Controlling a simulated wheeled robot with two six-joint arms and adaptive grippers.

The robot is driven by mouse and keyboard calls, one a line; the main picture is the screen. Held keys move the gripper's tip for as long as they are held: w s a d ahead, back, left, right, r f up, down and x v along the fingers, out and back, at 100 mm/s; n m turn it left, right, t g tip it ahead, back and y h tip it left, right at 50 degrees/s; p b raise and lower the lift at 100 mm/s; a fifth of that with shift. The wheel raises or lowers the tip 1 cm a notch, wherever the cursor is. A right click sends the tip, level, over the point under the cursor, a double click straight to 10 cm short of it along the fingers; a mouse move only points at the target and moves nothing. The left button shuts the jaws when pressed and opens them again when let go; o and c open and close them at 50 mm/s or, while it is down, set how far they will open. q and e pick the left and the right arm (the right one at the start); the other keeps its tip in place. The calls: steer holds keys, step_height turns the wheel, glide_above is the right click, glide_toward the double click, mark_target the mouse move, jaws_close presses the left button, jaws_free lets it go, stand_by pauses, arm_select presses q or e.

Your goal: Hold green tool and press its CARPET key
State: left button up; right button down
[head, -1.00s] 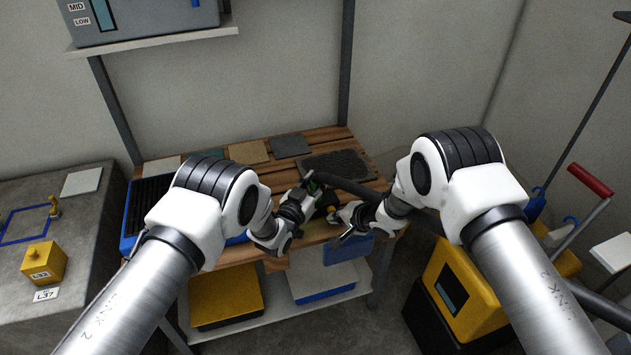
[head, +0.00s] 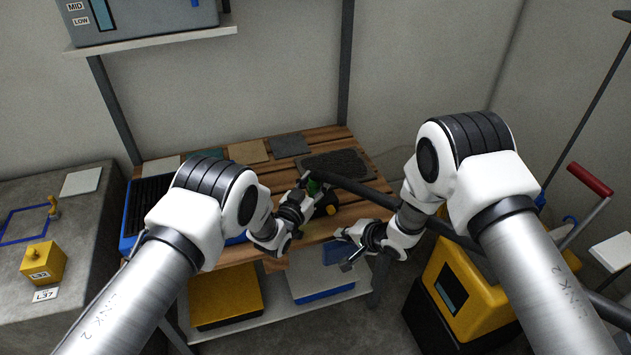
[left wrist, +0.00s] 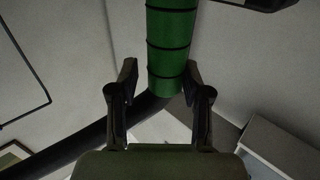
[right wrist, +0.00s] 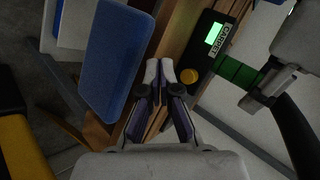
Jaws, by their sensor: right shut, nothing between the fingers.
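The green tool has a green ringed handle (head: 313,187), also seen in the left wrist view (left wrist: 172,45). In the right wrist view the tool's black head carries a lit green display (right wrist: 213,34), a white CARPET label (right wrist: 222,42) and a round yellow key (right wrist: 189,76). The yellow key also shows in the head view (head: 331,209). My right gripper (head: 340,235) is shut and empty, apart from the tool, to the right of and below the key.
A dark hose (head: 375,195) runs from the tool over the slatted wooden table (head: 215,277) towards the yellow machine (head: 465,300) at right. A dark mat (head: 335,163) lies at the table's back. A blue panel (right wrist: 115,55) is near my right gripper.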

arm_select(q)
steer(key=shift+r, duration=0.1)
steer(key=s+a+f+n+g+y+p, duration=0.25)
steer(key=s+a+n+y+p, duration=0.35)
steer(key=s+a, duration=1.2)
steer(key=s+a+f+g+p, duration=0.1)
steer(key=s+g, duration=0.3)
steer(key=s, duration=0.6)
steer(key=s+a+f+g+y+p, duration=0.1)
steer(key=s+a+g, duration=0.3)
steer(key=s, duration=0.6)
steer(key=s+a+f+g+y+p, duration=0.1)
steer(key=s+g, duration=0.4)
steer(key=s, duration=0.5)
steer(key=shift+s+a+f, duration=0.2)
steer(key=shift+a+f, duration=0.45)
steer(key=shift+f, duration=0.3)
arm_select(e)
steer(key=s+d+n+g+h, duration=0.2)
steer(key=s+d, duration=0.4)
steer(key=s, duration=0.6)
steer(key=s+d+r+n+g+h, duration=0.1)
steer(key=s+d, duration=0.5)
steer(key=s, duration=0.7)
steer(key=s+d+n+g+h, duration=0.3)
steer(key=s+d, duration=0.3)
steer(key=s, duration=0.7)
steer(key=shift+r+n+g, duration=0.25)
steer(key=shift+n+g, duration=0.25)
steer(key=shift+g, duration=0.2)
